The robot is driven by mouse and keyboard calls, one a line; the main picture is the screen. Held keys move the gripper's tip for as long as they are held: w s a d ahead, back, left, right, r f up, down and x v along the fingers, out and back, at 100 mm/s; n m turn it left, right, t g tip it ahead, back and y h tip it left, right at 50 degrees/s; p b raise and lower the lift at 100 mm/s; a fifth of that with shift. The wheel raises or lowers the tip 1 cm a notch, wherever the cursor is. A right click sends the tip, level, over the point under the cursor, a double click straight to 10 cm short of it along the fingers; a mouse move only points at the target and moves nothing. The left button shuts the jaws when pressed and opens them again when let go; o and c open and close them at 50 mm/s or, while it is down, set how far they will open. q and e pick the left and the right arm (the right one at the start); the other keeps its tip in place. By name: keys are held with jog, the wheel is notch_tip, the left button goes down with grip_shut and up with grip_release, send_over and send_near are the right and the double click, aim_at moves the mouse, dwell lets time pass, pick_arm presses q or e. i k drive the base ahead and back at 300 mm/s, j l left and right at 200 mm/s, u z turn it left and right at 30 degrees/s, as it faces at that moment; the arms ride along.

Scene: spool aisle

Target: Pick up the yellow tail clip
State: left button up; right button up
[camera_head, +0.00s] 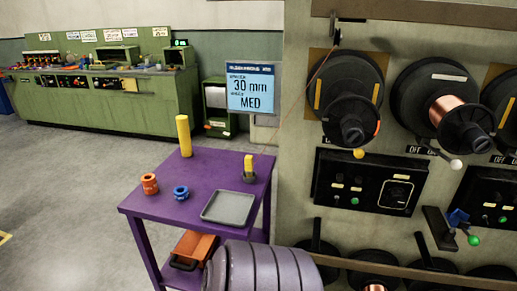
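A small yellow piece (248,162) stands upright at the back right of the purple table (151,207), with a dark grey part (249,177) at its foot. It could be the yellow tail clip, but it is too small to be sure. A taller yellow cylinder (184,136) stands upright at the table's back edge. A yellow ball-shaped knob (359,153) shows below the left black spool on the wall panel. Neither of my grippers is in view.
An orange ring part (149,184), a blue ring part (181,192) and a grey tray (229,207) are on the table. An orange bin (194,247) is on its lower shelf. The spool panel (300,140) stands close at the right. Open floor (60,190) lies left.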

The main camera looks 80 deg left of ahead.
aim_at(249, 159)
jog(key=u, duration=2.8)
